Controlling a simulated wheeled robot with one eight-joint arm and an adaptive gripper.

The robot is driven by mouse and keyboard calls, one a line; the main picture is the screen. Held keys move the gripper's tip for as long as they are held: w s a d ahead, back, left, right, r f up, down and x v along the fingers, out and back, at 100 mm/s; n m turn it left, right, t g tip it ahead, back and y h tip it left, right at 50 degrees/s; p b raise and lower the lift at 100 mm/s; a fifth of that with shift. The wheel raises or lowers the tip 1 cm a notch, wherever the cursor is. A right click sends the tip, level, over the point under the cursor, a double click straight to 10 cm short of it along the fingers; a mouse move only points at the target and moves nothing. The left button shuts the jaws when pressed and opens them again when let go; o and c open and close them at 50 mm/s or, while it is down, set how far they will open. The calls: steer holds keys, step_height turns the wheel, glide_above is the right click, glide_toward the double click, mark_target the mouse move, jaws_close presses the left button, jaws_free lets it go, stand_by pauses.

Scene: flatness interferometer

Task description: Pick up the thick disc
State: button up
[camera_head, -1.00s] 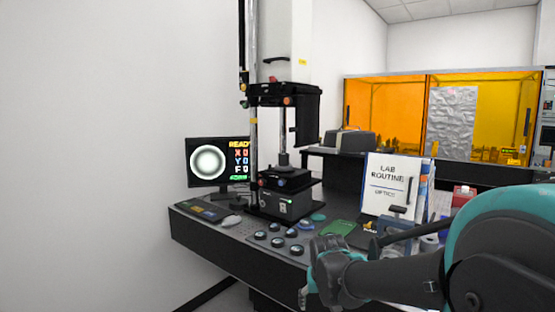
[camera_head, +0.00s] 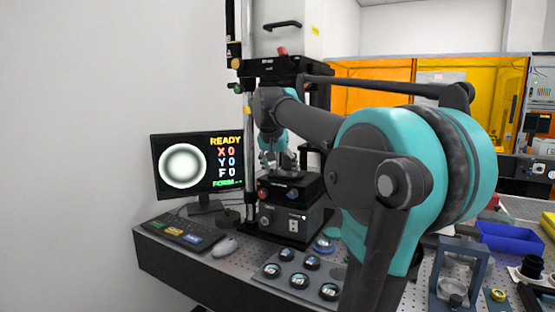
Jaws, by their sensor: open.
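My gripper (camera_head: 280,163) is open, with its fingers pointing down just above the stage of the black interferometer (camera_head: 290,218). Its fingers and my arm partly cover the space over the stage, so I cannot tell whether a disc lies between them. Several round discs sit in a grey tray (camera_head: 256,283) on the bench in front of the instrument. I cannot tell which disc is the thick one.
A monitor (camera_head: 185,163) reading READY stands left of the instrument. A keyboard (camera_head: 178,232) and mouse (camera_head: 225,246) lie before it. A metal fixture (camera_head: 455,268) and a blue bin (camera_head: 510,238) are at the right. My arm hides the middle right of the bench.

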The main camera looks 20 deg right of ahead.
mark_target(289, 159)
steer(key=w+d, duration=0.1)
steer(key=w, duration=0.1)
steer(key=w+d, duration=0.1)
steer(key=w, duration=0.1)
steer(key=w+d, duration=0.1)
steer(key=w, duration=0.1)
steer(key=shift+w+d+r, duration=0.1)
steer(key=shift+d+r, duration=0.1)
steer(key=shift+r, duration=0.15)
steer(key=w+d, duration=0.1)
steer(key=w, duration=0.1)
steer(key=w+d, duration=0.2)
steer(key=shift+w, duration=0.2)
steer(key=shift+w+d+f, duration=0.25)
steer(key=shift+w+f, duration=0.1)
steer(key=shift+f, duration=0.2)
steer(key=c, duration=1.5)
steer(key=shift+r, duration=0.15)
